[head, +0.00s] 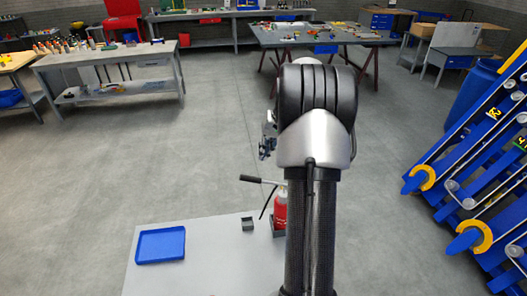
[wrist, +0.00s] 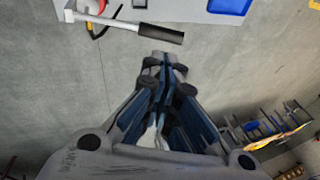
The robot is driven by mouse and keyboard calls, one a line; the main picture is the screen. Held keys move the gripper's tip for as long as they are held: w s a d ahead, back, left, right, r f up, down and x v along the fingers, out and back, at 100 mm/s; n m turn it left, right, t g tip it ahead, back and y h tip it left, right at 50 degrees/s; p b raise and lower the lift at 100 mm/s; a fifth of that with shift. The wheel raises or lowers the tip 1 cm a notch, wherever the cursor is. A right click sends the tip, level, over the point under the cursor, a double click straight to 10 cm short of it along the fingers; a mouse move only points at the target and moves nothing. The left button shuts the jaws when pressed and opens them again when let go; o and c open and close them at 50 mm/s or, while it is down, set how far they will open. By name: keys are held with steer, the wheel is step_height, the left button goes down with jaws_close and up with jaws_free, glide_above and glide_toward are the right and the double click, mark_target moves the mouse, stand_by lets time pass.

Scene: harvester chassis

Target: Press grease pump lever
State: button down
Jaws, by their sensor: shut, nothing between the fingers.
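The grease pump (head: 280,213) has a red body and stands on the grey tabletop, partly hidden behind my arm. Its lever (head: 252,179) sticks out to the left with a black grip at its end. In the wrist view the lever (wrist: 161,33) crosses the top, its pale rod running left from the black grip. My gripper (head: 266,148) shows small beside my arm, above the lever in the picture. In the wrist view my gripper (wrist: 164,62) is shut and empty, its fingertips just below the black grip. A small gap shows between them; the depth is hard to judge.
A blue tray (head: 160,262) and a small grey holder (head: 247,224) are on the grey tabletop (head: 205,276). Blue racks with yellow rings (head: 470,238) stand at the right. Workbenches (head: 110,72) line the back. The floor left of my arm is clear.

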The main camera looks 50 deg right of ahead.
steer(key=x, duration=1)
steer(key=shift+w+f, duration=0.2)
steer(key=shift+f, duration=0.1)
steer(key=shift+w+a+f+g+h, duration=0.2)
steer(key=shift+a+f+g+h, duration=0.05)
steer(key=shift+f, duration=0.3)
steer(key=shift+w+a+f+g+h, duration=0.2)
steer(key=shift+a+f+g+h, duration=0.05)
steer(key=shift+f, duration=0.25)
steer(key=s+a+b+x, duration=0.1)
steer(key=b+x, duration=0.3)
steer(key=x, duration=0.3)
steer(key=shift+f+g+h, duration=0.3)
steer(key=shift+g+h, duration=0.1)
steer(key=shift+w+a, duration=0.1)
steer(key=shift+a, duration=0.05)
steer(key=a+r+p, duration=0.2)
steer(key=a+r, duration=0.1)
steer(key=r, duration=1)
steer(key=shift+a+r+p, duration=0.3)
steer(key=shift+a+r, duration=0.05)
steer(key=shift+r, duration=0.05)
